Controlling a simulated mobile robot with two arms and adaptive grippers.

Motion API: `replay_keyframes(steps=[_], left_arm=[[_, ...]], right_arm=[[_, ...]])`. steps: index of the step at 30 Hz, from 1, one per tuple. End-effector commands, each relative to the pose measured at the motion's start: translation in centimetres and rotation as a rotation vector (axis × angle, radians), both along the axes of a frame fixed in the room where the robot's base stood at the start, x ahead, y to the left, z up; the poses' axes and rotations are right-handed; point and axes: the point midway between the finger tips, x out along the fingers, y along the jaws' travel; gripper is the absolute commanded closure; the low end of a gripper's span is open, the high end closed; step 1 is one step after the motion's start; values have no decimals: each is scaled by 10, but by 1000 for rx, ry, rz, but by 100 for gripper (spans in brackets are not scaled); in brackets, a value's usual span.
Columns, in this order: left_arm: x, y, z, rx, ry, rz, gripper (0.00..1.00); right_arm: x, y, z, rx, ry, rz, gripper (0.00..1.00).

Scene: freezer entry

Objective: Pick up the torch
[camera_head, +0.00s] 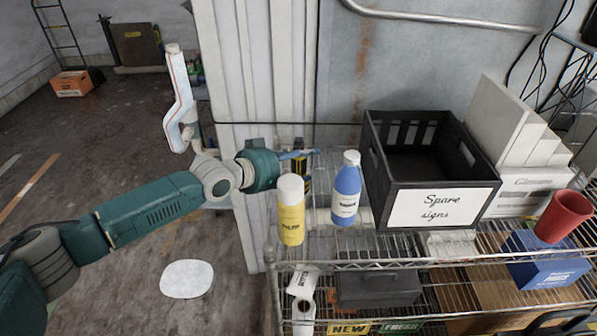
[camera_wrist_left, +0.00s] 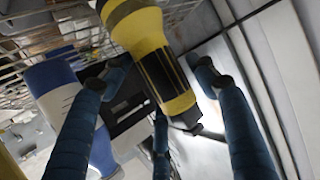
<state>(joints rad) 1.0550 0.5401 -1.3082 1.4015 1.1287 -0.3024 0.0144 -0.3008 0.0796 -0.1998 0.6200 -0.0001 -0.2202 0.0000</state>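The torch (camera_wrist_left: 152,55) is yellow and black. In the left wrist view it runs from the top middle down between my left gripper's blue fingers. In the head view only a small yellow and black part of it (camera_head: 299,172) shows, behind the yellow bottle. My left gripper (camera_head: 303,155) reaches over the shelf from the left, at the torch. In the wrist view its fingers (camera_wrist_left: 160,75) are spread on either side of the torch, with gaps visible; I cannot tell whether any finger touches it. My right gripper is not in view.
A yellow bottle (camera_head: 291,215) and a blue bottle (camera_head: 346,190) stand close to my left gripper on the wire shelf (camera_head: 420,262). A black "Spare signs" crate (camera_head: 385,195) and a red cup (camera_head: 563,216) are farther right. A ribbed white panel (camera_head: 235,90) stands behind the gripper.

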Motion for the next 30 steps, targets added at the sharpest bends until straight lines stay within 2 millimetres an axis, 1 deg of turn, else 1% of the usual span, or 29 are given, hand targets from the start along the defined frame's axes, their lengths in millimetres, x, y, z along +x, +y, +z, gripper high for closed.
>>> replay_keyframes(steps=[1,3,6,14,17,20,23,25,29,30], left_arm=[[0,0,0,0,0,0,57],[0,0,0,0,0,0,71],[0,0,0,0,0,0,89],[0,0,2,-1,-2,0,89],[0,0,7,-2,-3,0,89],[1,0,17,-3,-4,0,89],[1,0,33,-3,-7,-1,89],[1,0,48,-3,-8,-2,89],[1,0,85,-4,-10,-1,89],[1,0,98,-4,-10,-1,89]], right_arm=[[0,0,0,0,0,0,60],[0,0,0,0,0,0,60],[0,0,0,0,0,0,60],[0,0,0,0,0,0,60],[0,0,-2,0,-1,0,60],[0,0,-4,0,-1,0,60],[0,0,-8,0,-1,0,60],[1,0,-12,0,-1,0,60],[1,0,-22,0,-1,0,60],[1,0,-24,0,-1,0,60]])
